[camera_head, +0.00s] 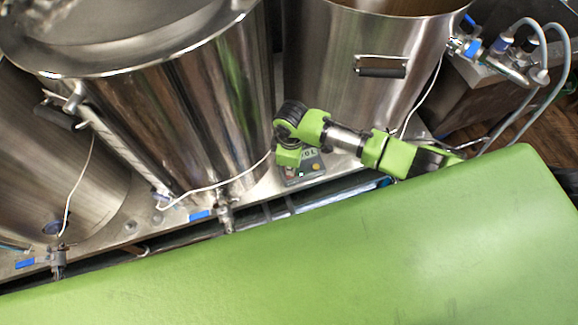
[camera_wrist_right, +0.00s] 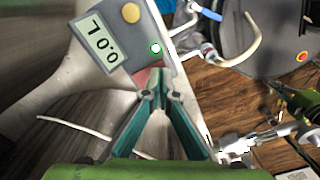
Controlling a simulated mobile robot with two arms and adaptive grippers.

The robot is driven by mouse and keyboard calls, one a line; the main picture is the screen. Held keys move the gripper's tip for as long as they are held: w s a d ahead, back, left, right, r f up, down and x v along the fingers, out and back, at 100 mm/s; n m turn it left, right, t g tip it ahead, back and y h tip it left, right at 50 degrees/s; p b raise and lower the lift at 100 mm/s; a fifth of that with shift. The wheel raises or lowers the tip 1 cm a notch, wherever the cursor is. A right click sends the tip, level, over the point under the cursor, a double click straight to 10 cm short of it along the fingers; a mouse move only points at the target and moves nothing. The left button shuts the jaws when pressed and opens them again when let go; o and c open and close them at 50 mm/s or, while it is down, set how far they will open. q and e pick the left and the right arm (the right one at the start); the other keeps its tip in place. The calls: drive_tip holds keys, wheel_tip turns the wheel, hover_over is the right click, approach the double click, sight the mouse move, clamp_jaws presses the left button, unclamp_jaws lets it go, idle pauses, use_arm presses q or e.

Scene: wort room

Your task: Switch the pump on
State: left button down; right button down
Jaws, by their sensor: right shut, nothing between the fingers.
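A reddish patch (camera_wrist_right: 145,76) on the box edge is partly hidden behind my fingertips. My right gripper (camera_wrist_right: 156,78) is shut and empty, its tips at or very near that patch; I cannot tell whether they touch. In the head view the right gripper (camera_head: 287,157) hangs over the box (camera_head: 311,169), covering part of it. My left gripper is not in view.
Big steel kettles (camera_head: 190,110) and (camera_head: 345,70) stand close behind and beside the box. Blue-handled valves (camera_head: 200,214) and thin white cables line the steel stand. Hoses and fittings (camera_head: 500,50) are at the upper right, above a wooden floor (camera_wrist_right: 225,95).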

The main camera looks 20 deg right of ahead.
drive_tip(key=shift+r+p, duration=2.4)
drive_tip(key=shift+r, duration=0.15)
